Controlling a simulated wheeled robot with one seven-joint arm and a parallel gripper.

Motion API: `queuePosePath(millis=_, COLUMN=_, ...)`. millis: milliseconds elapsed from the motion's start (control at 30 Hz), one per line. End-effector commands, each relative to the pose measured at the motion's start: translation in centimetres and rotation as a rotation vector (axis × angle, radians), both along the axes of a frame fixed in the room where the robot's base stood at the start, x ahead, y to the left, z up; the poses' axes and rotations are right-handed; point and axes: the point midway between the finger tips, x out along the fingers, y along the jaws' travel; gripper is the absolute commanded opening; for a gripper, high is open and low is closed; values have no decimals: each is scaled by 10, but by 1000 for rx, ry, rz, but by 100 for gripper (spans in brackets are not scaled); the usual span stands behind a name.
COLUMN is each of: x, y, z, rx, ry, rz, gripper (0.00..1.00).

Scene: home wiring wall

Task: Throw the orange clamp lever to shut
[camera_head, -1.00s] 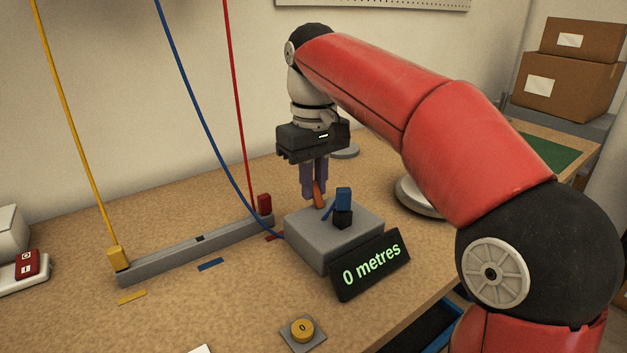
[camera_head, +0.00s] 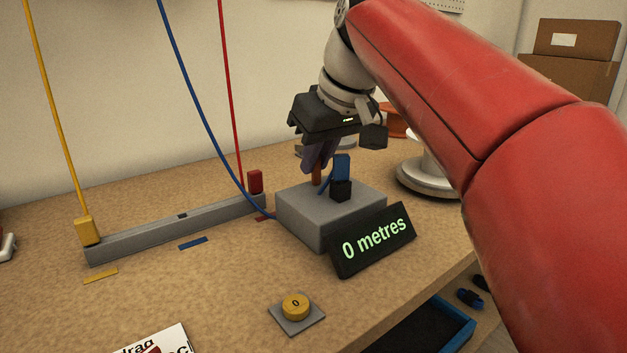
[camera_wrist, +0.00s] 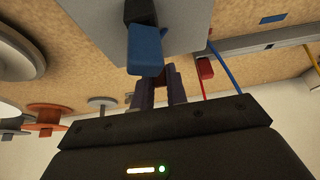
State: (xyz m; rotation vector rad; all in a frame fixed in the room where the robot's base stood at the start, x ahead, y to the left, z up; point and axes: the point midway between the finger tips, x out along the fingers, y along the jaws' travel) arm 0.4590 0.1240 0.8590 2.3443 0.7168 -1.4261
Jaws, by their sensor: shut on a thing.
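The orange clamp lever (camera_head: 317,177) stands on top of the grey block (camera_head: 300,215), and only a short part of it shows below my fingers. A blue piece on a black base (camera_head: 341,175) stands on the same block, just right of the lever. The blue cable (camera_head: 199,113) runs down to the block's left side.
A "0 metres" display (camera_head: 372,240) leans at the block's front. A grey rail (camera_head: 150,234) with yellow (camera_head: 87,230) and red (camera_head: 255,182) plugs lies to the left. A yellow button (camera_head: 295,306) sits in front. A pale spool (camera_head: 430,176) stands to the right.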

Motion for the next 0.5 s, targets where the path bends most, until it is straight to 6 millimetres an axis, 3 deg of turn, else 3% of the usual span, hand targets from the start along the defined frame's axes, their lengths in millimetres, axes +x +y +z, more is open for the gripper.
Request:
queuePosePath(millis=33, x=-2, y=-1, z=-6, rx=17, ry=-30, rz=-1, gripper=0)
queuePosePath(millis=500, x=-7, y=-4, z=-1, rx=98, ry=-148, rz=1, gripper=0)
